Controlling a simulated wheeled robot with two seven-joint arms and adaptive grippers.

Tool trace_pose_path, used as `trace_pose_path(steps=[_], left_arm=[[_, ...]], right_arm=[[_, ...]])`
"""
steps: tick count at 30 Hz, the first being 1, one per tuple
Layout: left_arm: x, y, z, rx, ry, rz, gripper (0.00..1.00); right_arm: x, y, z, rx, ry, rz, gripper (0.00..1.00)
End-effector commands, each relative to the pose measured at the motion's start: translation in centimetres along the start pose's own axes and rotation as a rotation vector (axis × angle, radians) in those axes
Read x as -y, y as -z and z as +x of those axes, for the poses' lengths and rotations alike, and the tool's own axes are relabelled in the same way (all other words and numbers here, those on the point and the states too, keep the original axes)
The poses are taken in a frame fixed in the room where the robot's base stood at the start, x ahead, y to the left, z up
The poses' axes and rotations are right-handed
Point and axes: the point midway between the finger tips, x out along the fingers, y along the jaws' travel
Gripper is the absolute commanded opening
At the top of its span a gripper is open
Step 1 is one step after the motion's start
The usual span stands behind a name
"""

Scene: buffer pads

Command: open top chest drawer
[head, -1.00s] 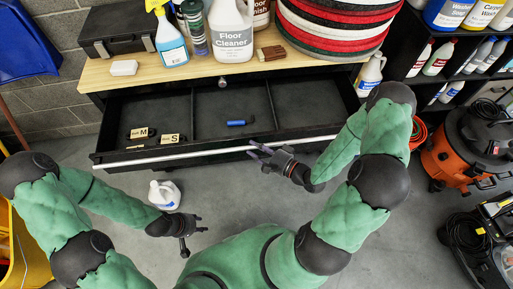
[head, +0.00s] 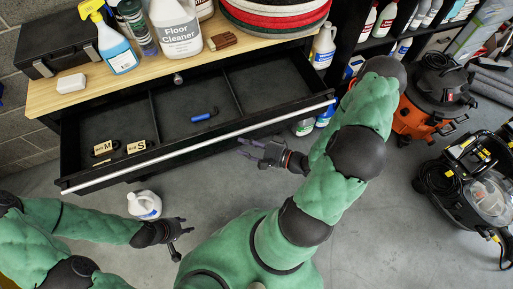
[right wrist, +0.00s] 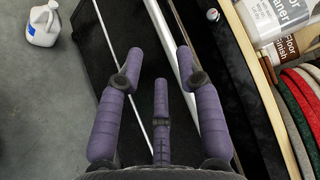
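The top chest drawer (head: 175,128) is pulled well out from under the wooden top. Its metal front edge (head: 200,147) runs across the head view. Inside lie two tags marked M and S and a blue object (head: 205,116). My right gripper (head: 250,147) is open and empty, in front of the drawer's front edge near its right half. In the right wrist view its purple fingers (right wrist: 158,75) are spread over the drawer, with nothing between them. My left gripper (head: 186,232) hangs low in front of the chest, away from the drawer; its finger opening is too small to judge.
A white jug (head: 145,205) stands on the floor below the drawer. Bottles, a spray bottle (head: 108,42), a black case (head: 55,45) and stacked round pads (head: 275,12) stand on the top. An orange vacuum (head: 432,100) is at right.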

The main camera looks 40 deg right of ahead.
Motion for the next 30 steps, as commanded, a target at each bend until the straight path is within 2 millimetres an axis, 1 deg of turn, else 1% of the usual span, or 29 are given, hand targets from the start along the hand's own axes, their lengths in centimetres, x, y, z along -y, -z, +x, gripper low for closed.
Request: trace_pose_path(steps=[1, 6, 11, 16, 30], left_arm=[[0.0, 0.0, 0.0, 0.0, 0.0, 0.0, 0.4], [0.0, 0.0, 0.0, 0.0, 0.0, 0.0, 0.4], [0.0, 0.0, 0.0, 0.0, 0.0, 0.0, 0.4], [0.0, 0.0, 0.0, 0.0, 0.0, 0.0, 0.4], [0.0, 0.0, 0.0, 0.0, 0.0, 0.0, 0.4]], right_arm=[[0.0, 0.2, -0.8, -0.006, -0.001, 0.0, 0.36], [0.0, 0.1, -2.6, -0.004, 0.0, 0.0, 0.36], [0.0, 0.1, -3.6, -0.003, 0.0, 0.001, 0.36], [0.0, 0.0, -3.9, 0.0, 0.0, 0.0, 0.36], [0.0, 0.0, -3.9, 0.0, 0.0, 0.0, 0.36]])
